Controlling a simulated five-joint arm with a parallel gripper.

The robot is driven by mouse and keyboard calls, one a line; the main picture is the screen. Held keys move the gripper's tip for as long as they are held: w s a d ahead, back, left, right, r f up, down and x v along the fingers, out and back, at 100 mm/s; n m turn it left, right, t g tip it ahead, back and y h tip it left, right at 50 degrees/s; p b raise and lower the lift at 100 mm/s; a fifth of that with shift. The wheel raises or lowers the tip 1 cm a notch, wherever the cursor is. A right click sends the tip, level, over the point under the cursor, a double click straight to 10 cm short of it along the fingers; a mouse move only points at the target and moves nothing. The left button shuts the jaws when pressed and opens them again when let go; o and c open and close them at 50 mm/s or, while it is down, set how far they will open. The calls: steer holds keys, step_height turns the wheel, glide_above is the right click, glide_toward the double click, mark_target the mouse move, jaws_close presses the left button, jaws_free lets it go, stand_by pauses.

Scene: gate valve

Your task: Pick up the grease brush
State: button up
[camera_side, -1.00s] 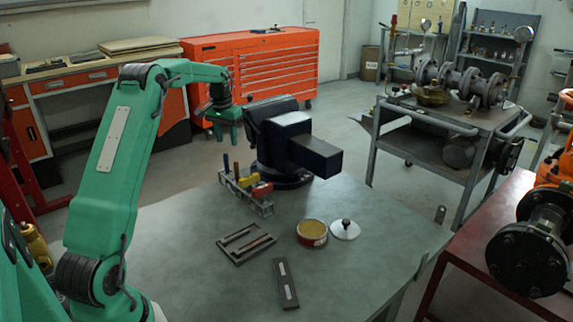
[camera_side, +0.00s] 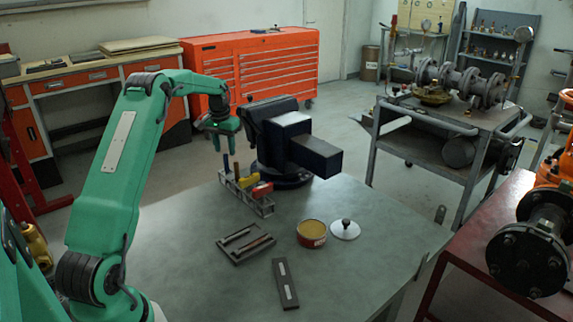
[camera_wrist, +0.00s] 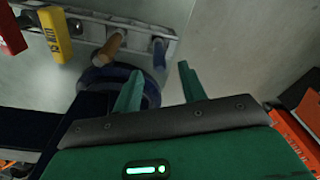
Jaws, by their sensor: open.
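A rack (camera_side: 266,207) stands on the table with upright tools in it. One tool has a wooden-brown handle (camera_side: 237,170) and looks like the grease brush; its bristles are hidden. In the wrist view this handle (camera_wrist: 109,47) points up toward me, left of my fingers. A dark blue handle (camera_side: 226,165) stands beside it, and in the wrist view this blue handle (camera_wrist: 159,52) lies just beyond my fingertips. My gripper (camera_side: 224,143) is open and empty above the rack's left end; its fingers also show in the wrist view (camera_wrist: 160,70).
A blue vise (camera_side: 288,145) stands close to the right of my gripper. Yellow (camera_side: 247,182) and red (camera_side: 261,190) items sit in the rack. A slotted tray (camera_side: 232,254), an open tin (camera_side: 311,236), a lid (camera_side: 345,231) and a dark bar (camera_side: 285,285) lie nearer.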

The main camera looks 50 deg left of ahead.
mark_target(225, 154)
steer(key=shift+a+f, duration=0.1)
steer(key=shift+f, duration=2.45)
steer(key=shift+c, duration=0.4)
jaws_close()
